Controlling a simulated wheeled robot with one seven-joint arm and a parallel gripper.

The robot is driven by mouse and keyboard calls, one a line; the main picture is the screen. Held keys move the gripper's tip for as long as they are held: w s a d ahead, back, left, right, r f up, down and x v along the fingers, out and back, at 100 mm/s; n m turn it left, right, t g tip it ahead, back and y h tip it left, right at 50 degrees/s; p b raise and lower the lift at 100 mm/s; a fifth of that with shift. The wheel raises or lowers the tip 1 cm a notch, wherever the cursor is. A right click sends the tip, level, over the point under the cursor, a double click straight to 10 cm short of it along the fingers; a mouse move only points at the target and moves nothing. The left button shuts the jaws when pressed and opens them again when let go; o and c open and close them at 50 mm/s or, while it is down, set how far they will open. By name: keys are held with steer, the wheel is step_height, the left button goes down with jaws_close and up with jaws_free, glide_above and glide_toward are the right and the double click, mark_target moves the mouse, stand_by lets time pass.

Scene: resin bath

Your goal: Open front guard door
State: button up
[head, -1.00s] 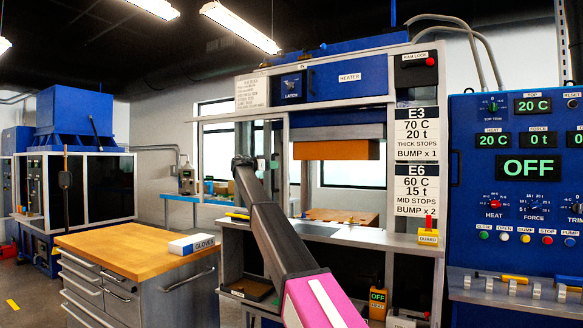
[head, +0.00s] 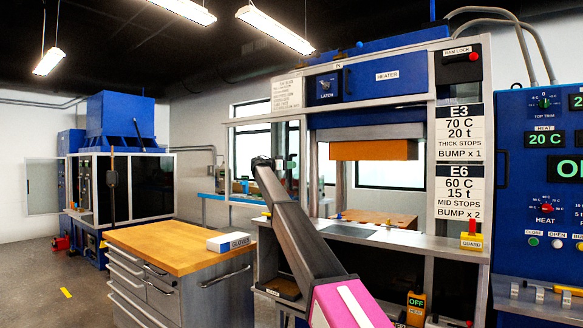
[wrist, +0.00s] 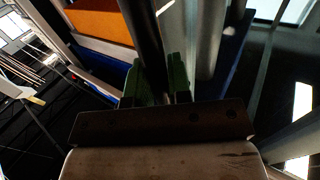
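The press (head: 398,75) stands right of centre with its front opening bare, showing an orange-brown block inside. Its front guard door (head: 240,121) is a metal frame with a clear pane, swung out to the left of the opening. My gripper (head: 264,163) is in front of the door. In the wrist view, the green fingers of my gripper (wrist: 158,85) lie on both sides of a dark upright bar, apparently the door handle (wrist: 146,30), and appear shut on it. My arm and the fingers hide much of the handle.
A wood-topped drawer cabinet (head: 180,243) with a gloves box (head: 230,242) stands left of my arm, close to it. A blue control panel (head: 515,200) is at the right.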

steer(key=o, duration=0.4)
steer(key=v, duration=1)
steer(key=shift+s+a, duration=0.15)
steer(key=shift+a, duration=0.2)
steer(key=shift+s+f, duration=0.1)
